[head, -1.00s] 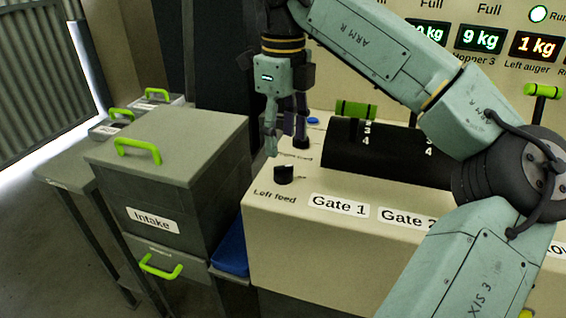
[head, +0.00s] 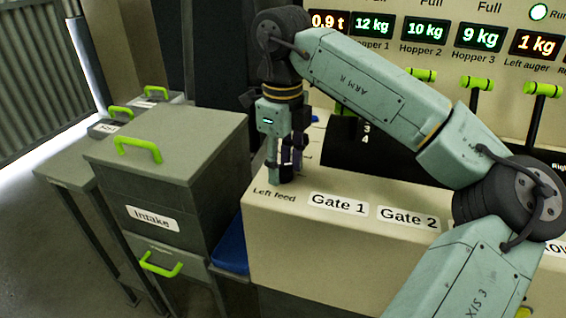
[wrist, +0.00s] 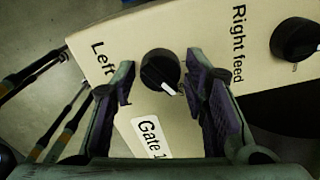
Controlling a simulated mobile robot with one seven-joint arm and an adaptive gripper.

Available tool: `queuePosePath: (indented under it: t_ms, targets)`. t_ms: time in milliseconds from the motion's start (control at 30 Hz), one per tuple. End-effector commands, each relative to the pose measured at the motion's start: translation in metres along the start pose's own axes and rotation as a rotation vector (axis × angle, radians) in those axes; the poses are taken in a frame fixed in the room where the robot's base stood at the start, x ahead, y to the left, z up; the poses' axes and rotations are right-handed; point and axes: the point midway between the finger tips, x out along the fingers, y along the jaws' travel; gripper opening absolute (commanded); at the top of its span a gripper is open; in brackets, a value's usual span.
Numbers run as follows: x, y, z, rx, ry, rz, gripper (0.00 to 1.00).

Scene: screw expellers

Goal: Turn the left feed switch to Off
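The left feed switch is a black round knob (wrist: 160,72) with a white pointer mark, beside the "Left feed" label (head: 273,195) on the beige panel (head: 330,225). In the wrist view its pointer aims down and slightly right. My gripper (wrist: 160,90) is open, with one finger on each side of the knob and visible gaps to both. The right feed knob (wrist: 297,40) is at the upper right of the wrist view. No Off mark is readable.
"Gate 1" (head: 338,204) and "Gate 2" (head: 408,216) labels lie right of the switch. A dark drum housing (head: 390,150) and green-handled levers (head: 481,84) stand behind. A grey Intake bin (head: 165,180) stands at the left.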

Motion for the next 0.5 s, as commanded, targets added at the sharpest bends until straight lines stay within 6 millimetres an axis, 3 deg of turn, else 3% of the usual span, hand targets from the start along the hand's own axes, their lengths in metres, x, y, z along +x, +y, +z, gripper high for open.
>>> queuePosePath:
  t_ms: [500]
  targets:
    - [-0.0003, 0.0, 0.0001, 0.0, 0.0, 0.0, 0.04]
